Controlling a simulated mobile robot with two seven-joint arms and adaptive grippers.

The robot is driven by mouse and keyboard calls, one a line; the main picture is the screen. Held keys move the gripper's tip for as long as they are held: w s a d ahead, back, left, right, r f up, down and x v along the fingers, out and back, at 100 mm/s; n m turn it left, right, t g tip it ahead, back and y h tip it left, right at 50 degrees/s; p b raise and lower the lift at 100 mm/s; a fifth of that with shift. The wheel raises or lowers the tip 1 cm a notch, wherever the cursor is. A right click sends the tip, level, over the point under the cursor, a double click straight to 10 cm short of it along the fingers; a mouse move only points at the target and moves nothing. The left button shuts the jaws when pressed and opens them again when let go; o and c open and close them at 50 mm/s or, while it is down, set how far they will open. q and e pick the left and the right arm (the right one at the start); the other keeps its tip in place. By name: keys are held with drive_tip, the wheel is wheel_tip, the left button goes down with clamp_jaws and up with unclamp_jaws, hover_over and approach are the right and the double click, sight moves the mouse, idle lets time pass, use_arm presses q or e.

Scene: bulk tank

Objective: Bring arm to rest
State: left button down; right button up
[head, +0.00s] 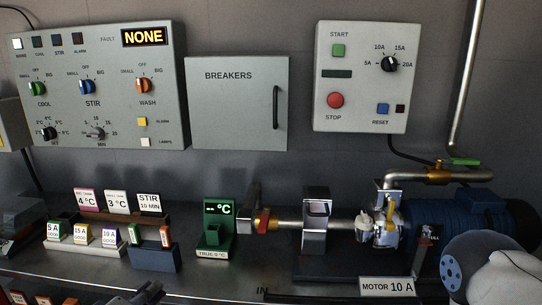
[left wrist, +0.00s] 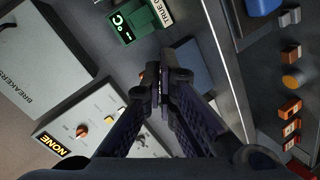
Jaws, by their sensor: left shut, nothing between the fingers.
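My left gripper (head: 148,292) shows dark at the bottom edge of the head view, over the front of the bench. In the left wrist view my left gripper (left wrist: 160,84) has its two dark fingers together, with nothing between them. A grey and blue rounded part of my own body fills the lower right corner of the head view. My right gripper is not in view.
The bench (head: 185,284) holds a green temperature display (head: 217,224), a dark blue holder (head: 153,258), card racks and a pipe run with a blue motor (head: 470,212). A control panel (head: 97,85), a breaker box (head: 237,103) and a start/stop box (head: 361,77) are on the wall.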

use_arm(q)
drive_tip(key=s+d+f+m+g, duration=0.4)
drive_tip(key=s+f+g, duration=0.2)
drive_tip(key=s+f, duration=0.6)
drive_tip(key=s+a+f+m+g, duration=0.1)
drive_tip(key=s+f+m+g, duration=0.1)
drive_tip(key=s, duration=0.7)
drive_tip(key=s+a+f+m+g+y, duration=0.1)
drive_tip(key=s+f+m+g, duration=0.1)
drive_tip(key=s, duration=0.7)
drive_tip(key=s+a+f+m+g, duration=0.1)
drive_tip(key=s+f+m+g, duration=0.1)
drive_tip(key=s+f+g, duration=0.2)
drive_tip(key=s+g, duration=0.2)
drive_tip(key=s, duration=0.2)
drive_tip(key=shift+s+a+f+m+y, duration=0.35)
drive_tip(key=shift+s+m+y, duration=0.05)
